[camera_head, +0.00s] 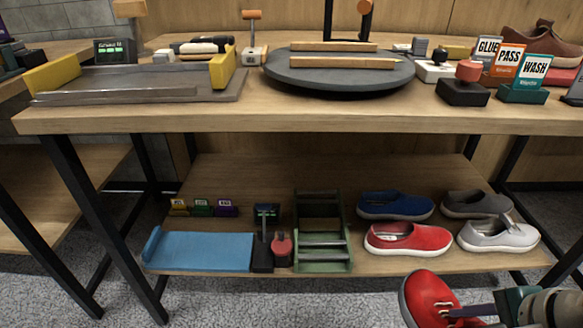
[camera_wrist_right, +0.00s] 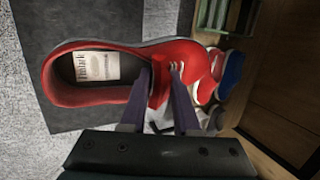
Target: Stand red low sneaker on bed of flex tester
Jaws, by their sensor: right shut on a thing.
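My right gripper (camera_head: 470,311) is at the bottom right of the head view, in front of the shelf and below the tabletop. It is shut on a red low sneaker (camera_head: 424,300) with a pale sole edge. In the right wrist view the fingers (camera_wrist_right: 161,78) pinch the red sneaker (camera_wrist_right: 95,98) near its tongue, and its opening shows a white label inside. A low grey bed (camera_head: 130,80) between yellow end blocks, seemingly the flex tester, stands on the tabletop at the left; its bed looks empty. My left gripper is out of view.
A dark round turntable (camera_head: 340,76) bears two wooden strips beside the grey bed. PASS (camera_head: 505,62) and WASH (camera_head: 534,72) signs stand at the right. The tabletop edge (camera_head: 290,121) juts out above.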

